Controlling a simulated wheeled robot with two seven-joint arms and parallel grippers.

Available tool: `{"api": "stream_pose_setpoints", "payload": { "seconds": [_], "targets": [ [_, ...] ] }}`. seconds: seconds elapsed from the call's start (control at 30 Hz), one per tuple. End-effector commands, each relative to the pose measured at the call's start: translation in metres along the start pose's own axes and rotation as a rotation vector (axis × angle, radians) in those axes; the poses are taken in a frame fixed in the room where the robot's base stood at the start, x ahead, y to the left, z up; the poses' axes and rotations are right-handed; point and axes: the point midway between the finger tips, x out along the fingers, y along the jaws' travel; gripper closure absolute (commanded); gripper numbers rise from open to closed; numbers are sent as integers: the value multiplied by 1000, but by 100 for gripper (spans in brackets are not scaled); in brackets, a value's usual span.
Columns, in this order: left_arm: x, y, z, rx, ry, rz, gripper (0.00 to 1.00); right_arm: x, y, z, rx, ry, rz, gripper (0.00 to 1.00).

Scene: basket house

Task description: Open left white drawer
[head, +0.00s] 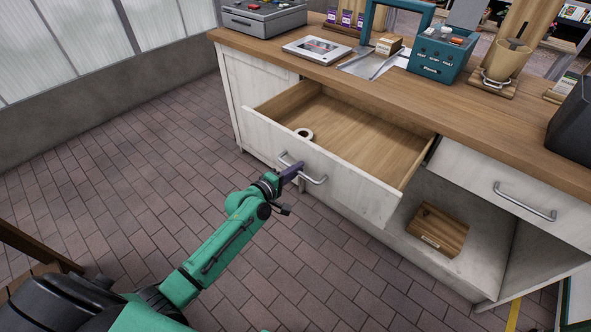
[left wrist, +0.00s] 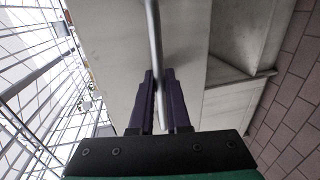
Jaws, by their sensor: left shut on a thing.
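The left white drawer (head: 330,182) is pulled out from the counter, and its wooden inside shows. A white roll (head: 303,134) lies in it near the front. My left gripper (head: 292,171) is at the curved metal handle (head: 315,180) on the drawer front. In the left wrist view its dark fingers (left wrist: 160,95) are on either side of the handle bar (left wrist: 155,40), shut on it. My right gripper is in neither view.
A wooden counter top (head: 400,90) carries a teal box (head: 437,58) and other items. A closed right drawer (head: 515,190) has its own handle. Below it, a wooden box (head: 437,229) sits in an open shelf. The brick floor (head: 110,160) at left is clear.

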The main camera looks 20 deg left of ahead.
Motion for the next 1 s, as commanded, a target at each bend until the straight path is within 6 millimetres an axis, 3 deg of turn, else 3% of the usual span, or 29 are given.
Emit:
{"api": "stream_pose_setpoints", "payload": {
  "seconds": [0.4, 0.43, 0.5, 0.83, 1.0],
  "targets": [
    [0, 0, 0, 0, -1, 0, 100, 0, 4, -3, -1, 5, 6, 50],
    [0, 0, 0, 0, -1, 0, 78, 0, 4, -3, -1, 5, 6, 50],
    [0, 0, 0, 0, -1, 0, 56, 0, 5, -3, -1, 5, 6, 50],
    [-1, 0, 0, 0, 0, 1, 56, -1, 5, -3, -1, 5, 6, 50],
    [-20, 0, 0, -1, 0, -1, 56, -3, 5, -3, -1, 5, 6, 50]
  ]
}}
